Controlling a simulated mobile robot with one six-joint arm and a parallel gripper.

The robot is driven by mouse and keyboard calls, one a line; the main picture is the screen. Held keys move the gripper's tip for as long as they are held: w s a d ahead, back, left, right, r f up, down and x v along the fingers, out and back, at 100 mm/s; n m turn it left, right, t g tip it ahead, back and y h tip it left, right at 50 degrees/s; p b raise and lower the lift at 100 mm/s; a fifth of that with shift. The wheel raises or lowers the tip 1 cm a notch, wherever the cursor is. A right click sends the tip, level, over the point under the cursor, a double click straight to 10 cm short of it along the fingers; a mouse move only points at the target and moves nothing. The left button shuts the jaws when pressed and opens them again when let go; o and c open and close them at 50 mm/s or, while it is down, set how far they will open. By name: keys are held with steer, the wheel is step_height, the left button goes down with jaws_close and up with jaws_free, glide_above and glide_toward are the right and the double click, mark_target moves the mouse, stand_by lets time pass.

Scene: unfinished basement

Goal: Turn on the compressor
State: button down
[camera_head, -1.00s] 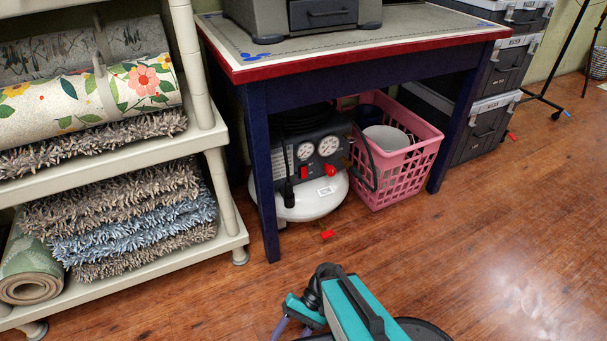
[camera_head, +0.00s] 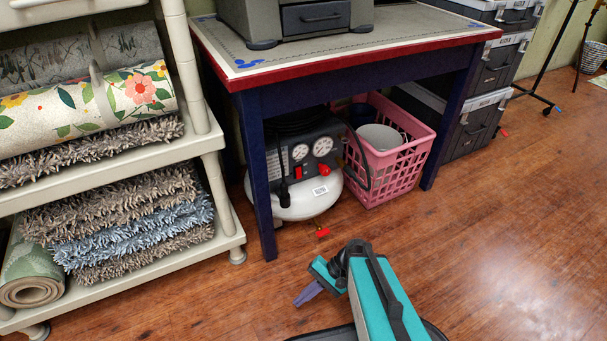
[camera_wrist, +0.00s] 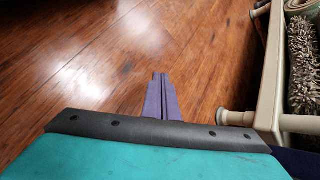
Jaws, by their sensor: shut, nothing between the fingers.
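The compressor (camera_head: 312,200) sits on the floor under the blue table, in the head view. It has a white round tank, a grey panel with two dials, a red switch (camera_head: 298,171) at the left and a red knob (camera_head: 324,169) at the right. My gripper (camera_head: 300,301) is low over the floor in front of the table, apart from the compressor. Its purple fingers are together and empty. In the wrist view the shut fingers (camera_wrist: 159,78) are above bare wood floor; the compressor does not show there.
The blue table (camera_head: 360,78) stands over the compressor, with a leg (camera_head: 257,180) close at its left. A pink basket (camera_head: 392,168) is at its right. A cream shelf (camera_head: 215,253) with rugs is at the left. The floor in front (camera_head: 470,250) is clear.

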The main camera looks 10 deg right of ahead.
steer(key=w+d+r+m+t+h+p, duration=0.2)
steer(key=w+d+r+m+t, duration=0.15)
steer(key=d, duration=0.85)
steer(key=w+d+r+m+t+h+p, duration=0.25)
steer(key=w+d+r, duration=0.2)
steer(key=d, duration=0.75)
steer(key=w+d+r+m+t+h+p, duration=0.2)
steer(key=w+d+r+m+t, duration=0.15)
steer(key=d, duration=0.75)
steer(key=s+d+r+m+h+p, duration=0.1)
steer(key=s+d+r+m+h, duration=0.2)
steer(key=d, duration=0.8)
steer(key=s+d+r+m+h+p, duration=0.2)
steer(key=s+d+r+h, duration=0.1)
steer(key=s+d+r, duration=0.5)
steer(key=s+d+r+m+h+p, duration=0.2)
steer(key=s+d+r, duration=0.3)
steer(key=d, duration=0.9)
steer(key=shift+s+d+r+m+t+h, duration=0.2)
steer(key=shift+d+r+m+t+h, duration=0.25)
steer(key=shift+m, duration=0.4)
steer(key=shift+w+a, duration=0.1)
